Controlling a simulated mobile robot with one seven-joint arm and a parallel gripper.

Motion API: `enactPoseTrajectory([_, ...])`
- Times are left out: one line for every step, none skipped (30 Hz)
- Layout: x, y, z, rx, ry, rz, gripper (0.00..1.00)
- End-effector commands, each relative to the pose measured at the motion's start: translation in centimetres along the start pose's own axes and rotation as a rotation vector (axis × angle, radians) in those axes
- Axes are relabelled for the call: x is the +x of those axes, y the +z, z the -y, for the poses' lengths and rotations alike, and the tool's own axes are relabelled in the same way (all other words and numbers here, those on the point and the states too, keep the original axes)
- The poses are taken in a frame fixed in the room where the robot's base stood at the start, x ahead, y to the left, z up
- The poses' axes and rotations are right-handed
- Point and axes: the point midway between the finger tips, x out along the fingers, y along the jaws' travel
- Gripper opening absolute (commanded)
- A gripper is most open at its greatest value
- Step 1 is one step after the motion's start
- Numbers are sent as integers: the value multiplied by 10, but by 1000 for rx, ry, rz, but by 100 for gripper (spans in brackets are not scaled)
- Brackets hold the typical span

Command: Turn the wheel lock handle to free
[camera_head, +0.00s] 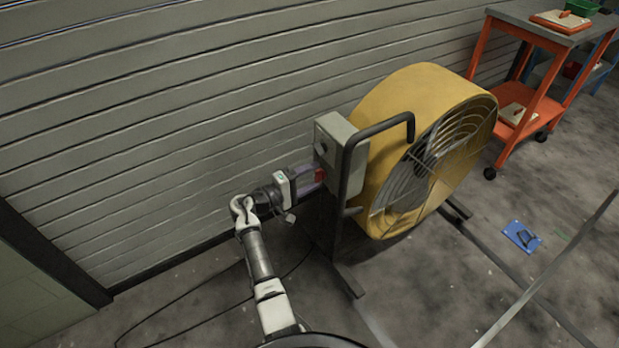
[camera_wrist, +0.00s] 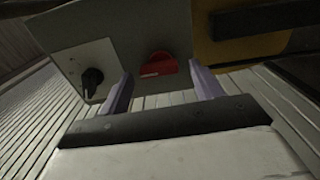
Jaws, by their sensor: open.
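A red handle (camera_wrist: 160,66), the likely wheel lock handle, sits on the face of a grey box (camera_wrist: 125,45). In the wrist view it lies roughly crosswise, near the box's lower edge. My gripper (camera_wrist: 163,84) is open, with its two pale purple fingers at either side of the red handle. I cannot tell whether they touch it. In the head view my gripper (camera_head: 308,180) reaches the box (camera_head: 340,130) from the left, and the red handle (camera_head: 320,175) shows at its fingertips.
A black knob (camera_wrist: 92,80) on a light plate is left of the red handle. The box is mounted beside a large yellow drum fan (camera_head: 430,90) with a black tube frame (camera_head: 380,127). A slatted wall (camera_head: 150,130) stands close behind. An orange cart (camera_head: 530,105) is at the right.

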Motion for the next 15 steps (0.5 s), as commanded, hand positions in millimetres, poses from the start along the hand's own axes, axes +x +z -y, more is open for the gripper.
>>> enactPoseTrajectory([-2,0,0,0,0,-1,65])
enactPoseTrajectory([-4,0,0,0,0,-1,65])
enactPoseTrajectory([-8,-1,1,1,0,-2,65])
enactPoseTrajectory([-11,-1,1,1,1,-3,65])
enactPoseTrajectory([-16,-1,1,1,1,-4,65])
enactPoseTrajectory([-22,-1,1,1,0,-3,65])
enactPoseTrajectory([-28,-1,2,1,0,-4,65])
enactPoseTrajectory([-35,-1,2,2,0,-5,65])
enactPoseTrajectory([-44,-1,2,2,1,-5,65])
enactPoseTrajectory([-52,-1,2,1,1,-5,65])
enactPoseTrajectory([-59,-1,2,0,0,-6,65])
enactPoseTrajectory([-68,-1,2,0,0,-5,65])
enactPoseTrajectory([-76,-1,2,0,1,-5,65])
enactPoseTrajectory([-83,-1,2,1,1,-5,65])
enactPoseTrajectory([-91,-1,2,1,1,-6,65])
